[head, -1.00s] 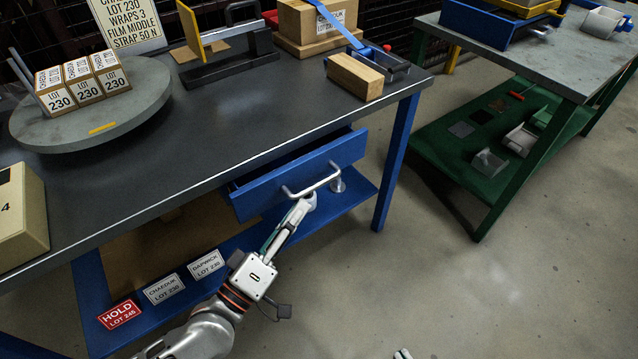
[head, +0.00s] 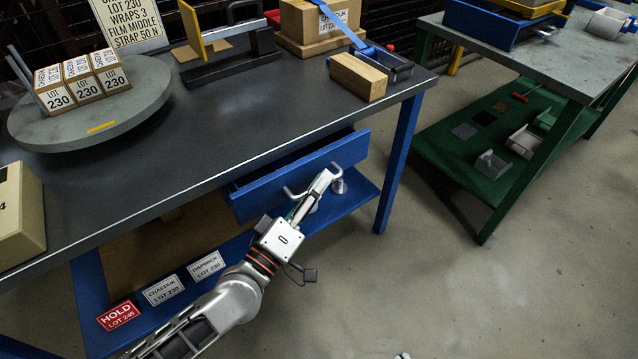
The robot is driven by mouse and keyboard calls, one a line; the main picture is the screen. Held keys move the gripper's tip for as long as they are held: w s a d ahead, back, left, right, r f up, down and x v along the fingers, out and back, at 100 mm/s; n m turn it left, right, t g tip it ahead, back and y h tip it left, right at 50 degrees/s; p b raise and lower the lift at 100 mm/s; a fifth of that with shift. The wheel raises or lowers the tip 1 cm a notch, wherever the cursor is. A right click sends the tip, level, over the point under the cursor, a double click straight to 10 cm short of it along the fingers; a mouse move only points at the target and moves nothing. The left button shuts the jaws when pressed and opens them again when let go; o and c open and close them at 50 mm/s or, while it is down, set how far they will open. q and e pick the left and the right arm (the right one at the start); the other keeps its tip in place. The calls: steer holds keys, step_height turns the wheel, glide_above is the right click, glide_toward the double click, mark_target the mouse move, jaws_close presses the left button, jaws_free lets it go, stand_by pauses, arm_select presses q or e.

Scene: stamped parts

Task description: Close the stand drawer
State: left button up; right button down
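The stand drawer (head: 264,194) is blue and sits under the dark worktop of the stand (head: 200,136). It is pulled partly out, with a dark gap above its front. Its pale bar handle (head: 291,193) is on the front. My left gripper (head: 329,178) is at the right part of the handle and hides it there. Its fingers show as one narrow shape, so I cannot tell their opening, nor whether they touch the handle. A small pale tip at the bottom edge seems to be my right gripper (head: 402,356); nearly all of it is out of frame.
A blue lower shelf (head: 233,270) with labels lies below the drawer. A round turntable (head: 150,105) with boxes and a wooden block (head: 357,77) stand on the worktop. A blue leg (head: 399,165) is right of the drawer. The floor in front is clear.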

mark_target(303, 180)
arm_select(q)
jaws_close()
steer(key=w+a, duration=0.1)
steer(key=w+a+b, duration=0.1)
steer(key=w, duration=0.1)
steer(key=shift+a+f, duration=0.2)
steer(key=shift+r, duration=0.1)
steer(key=shift+o, duration=1.1)
jaws_free()
arm_select(e)
steer(key=shift+s+a+f+m, duration=0.15)
steer(key=shift+s+a+m, duration=0.05)
steer(key=shift+a+m, duration=0.4)
steer(key=shift+f, duration=0.1)
arm_select(q)
steer(key=v, duration=1.2)
